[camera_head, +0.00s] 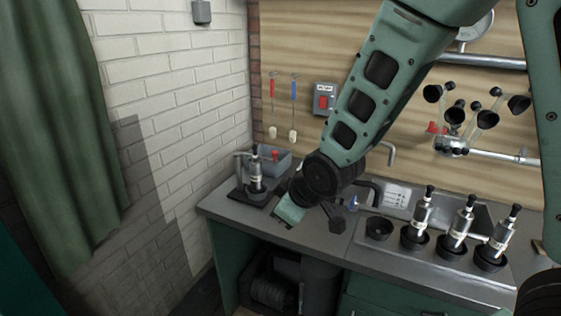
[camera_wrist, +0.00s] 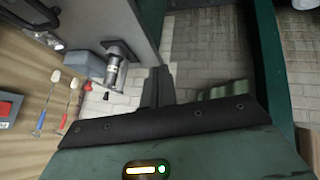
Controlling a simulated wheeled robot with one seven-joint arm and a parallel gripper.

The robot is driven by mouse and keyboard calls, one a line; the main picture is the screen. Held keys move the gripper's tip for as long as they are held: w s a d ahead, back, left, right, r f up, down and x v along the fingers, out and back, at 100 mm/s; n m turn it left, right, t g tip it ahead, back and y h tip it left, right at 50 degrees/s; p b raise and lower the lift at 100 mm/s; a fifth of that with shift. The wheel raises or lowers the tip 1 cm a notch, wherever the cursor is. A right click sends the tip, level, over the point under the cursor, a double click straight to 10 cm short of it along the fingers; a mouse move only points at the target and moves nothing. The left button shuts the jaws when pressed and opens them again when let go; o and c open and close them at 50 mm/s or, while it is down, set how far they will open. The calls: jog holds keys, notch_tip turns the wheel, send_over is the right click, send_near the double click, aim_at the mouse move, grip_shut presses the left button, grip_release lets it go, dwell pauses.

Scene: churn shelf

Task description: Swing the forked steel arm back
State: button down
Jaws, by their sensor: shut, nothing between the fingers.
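My gripper (camera_head: 288,217) is over the left part of the grey bench, its fingers pointing down. In the wrist view its dark fingers (camera_wrist: 158,88) are shut together and empty. A steel-and-black canister (camera_head: 256,176) stands upright on a dark plate to the left of my gripper, with a grey bent steel piece (camera_head: 240,163) beside it. The canister also shows in the wrist view (camera_wrist: 117,62), apart from the fingers. I cannot tell whether the bent piece is the forked steel arm. A steel bar (camera_head: 505,157) on the right carries several black cups.
A blue-grey bin (camera_head: 272,160) stands behind the canister. Several similar canisters (camera_head: 461,221) stand in black cups on the right of the bench (camera_head: 330,238). A red switch box (camera_head: 325,98) and brushes (camera_head: 272,105) hang on the wall. A green curtain (camera_head: 60,130) hangs left.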

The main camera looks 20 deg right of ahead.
jog(key=w+d+n+t+y+b, duration=0.2)
jog(key=w+d+n+t+y, duration=0.3)
jog(key=w+d+n, duration=0.7)
jog(key=shift+w+d+f+n+t+b, duration=0.25)
jog(key=shift+w+n+t+b, duration=0.2)
jog(key=shift+w+t, duration=0.9)
jog(key=w+d+p+x, duration=0.1)
jog(key=p+x, duration=0.4)
jog(key=x, duration=0.7)
jog(key=shift+w+d, duration=0.45)
jog(key=shift+d, duration=0.15)
jog(key=shift+d+f, duration=0.1)
